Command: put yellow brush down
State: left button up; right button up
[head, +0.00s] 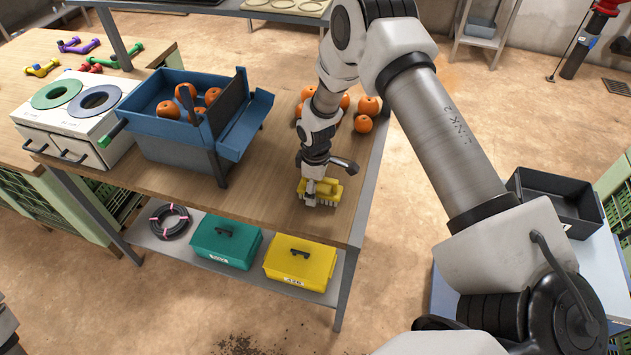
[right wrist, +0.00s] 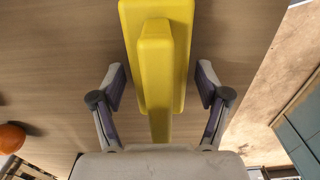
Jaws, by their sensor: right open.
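The yellow brush (head: 328,193) sits bristles down on the wooden table (head: 262,196), near its front right part. In the right wrist view the yellow brush (right wrist: 157,60) shows its back and raised handle, which lies between the fingers. My right gripper (head: 316,186) is at the brush, directly above it. In the right wrist view my right gripper (right wrist: 160,88) is open, with a gap between each finger and the brush handle. My left gripper is not in view.
A blue bin (head: 165,125) holding oranges stands left on the table, beside a white box (head: 68,145) with two round holes. Several loose oranges (head: 363,124) lie behind the gripper. A green case (head: 226,243) and a yellow case (head: 300,262) sit on the shelf below.

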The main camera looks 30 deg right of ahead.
jog(key=shift+r+b, duration=0.45)
jog(key=shift+r, duration=0.05)
notch_tip(320, 180, up, 11)
jog(key=b, duration=0.3)
jog(key=shift+f, duration=0.15)
jog(key=shift+r, duration=0.25)
